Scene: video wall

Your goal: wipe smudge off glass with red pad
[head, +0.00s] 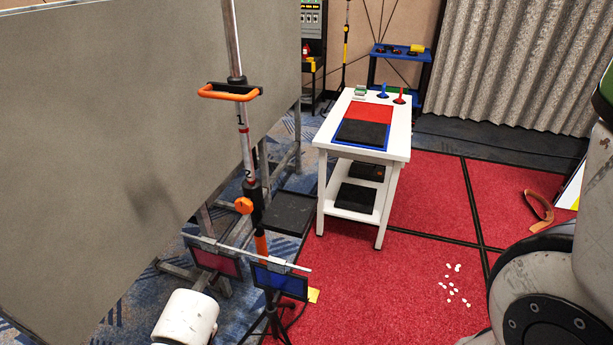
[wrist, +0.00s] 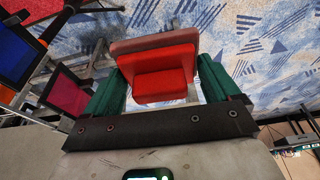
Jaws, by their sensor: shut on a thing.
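The red pad (wrist: 162,86) is held between the green fingers of my gripper (wrist: 158,80) in the wrist view. The fingers are shut on its two sides, and blue patterned carpet shows behind it. The pad and the fingers do not show in the head view. A large grey glass panel (head: 90,110) fills the left of the head view. A soft dark patch (head: 150,198) lies on its lower right part; I cannot tell whether it is the smudge or a shadow. The wrist view shows no glass face in front of the pad.
A pole with an orange handle (head: 229,94) stands before the panel's right edge. Small red (head: 214,260) and blue (head: 280,281) plates hang on a low crossbar. A white table (head: 397,136) stands beyond, right of the pole. An orange curved object (head: 541,210) lies on the red carpet.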

